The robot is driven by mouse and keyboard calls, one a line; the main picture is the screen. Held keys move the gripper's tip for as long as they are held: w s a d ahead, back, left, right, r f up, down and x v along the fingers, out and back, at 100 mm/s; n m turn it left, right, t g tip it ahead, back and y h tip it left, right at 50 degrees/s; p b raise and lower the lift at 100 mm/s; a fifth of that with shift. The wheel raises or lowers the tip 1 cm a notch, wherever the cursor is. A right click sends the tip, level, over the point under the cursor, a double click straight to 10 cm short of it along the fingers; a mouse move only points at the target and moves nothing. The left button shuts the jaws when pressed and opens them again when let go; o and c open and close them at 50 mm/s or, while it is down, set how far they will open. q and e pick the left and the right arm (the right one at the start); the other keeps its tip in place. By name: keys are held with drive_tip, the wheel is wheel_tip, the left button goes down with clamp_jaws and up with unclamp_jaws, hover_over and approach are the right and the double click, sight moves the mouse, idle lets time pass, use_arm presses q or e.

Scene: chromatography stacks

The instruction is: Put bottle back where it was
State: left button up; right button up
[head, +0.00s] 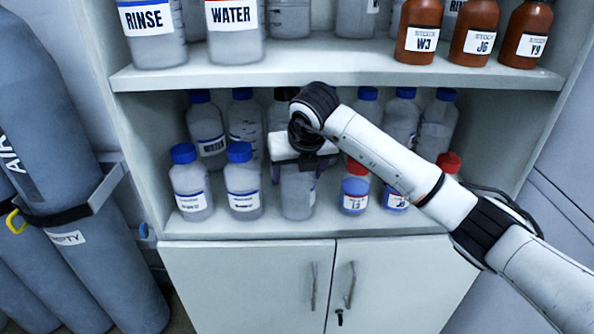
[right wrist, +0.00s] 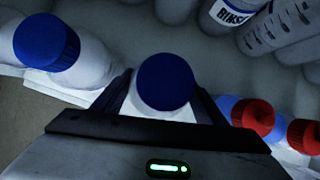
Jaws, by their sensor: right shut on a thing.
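A grey bottle (head: 298,196) is at the front of the cabinet's lower shelf (head: 330,224), upright, between a blue-capped bottle on its left and a red-capped bottle on its right. My right gripper (head: 297,170) is shut on it near the top and covers its cap in the head view. The right wrist view shows its blue cap (right wrist: 165,82) between the two fingers. Its base is level with the neighbouring bottles; I cannot tell whether it touches the shelf. My left gripper is not in view.
Blue-capped bottles (head: 243,188) stand close on the left, and a red-capped bottle (head: 355,188) close on the right. More bottles (head: 245,115) fill the back row. The upper shelf (head: 330,75) overhangs my arm. Gas cylinders (head: 75,250) stand left of the cabinet.

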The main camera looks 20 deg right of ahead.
drive_tip(key=o, duration=1.3)
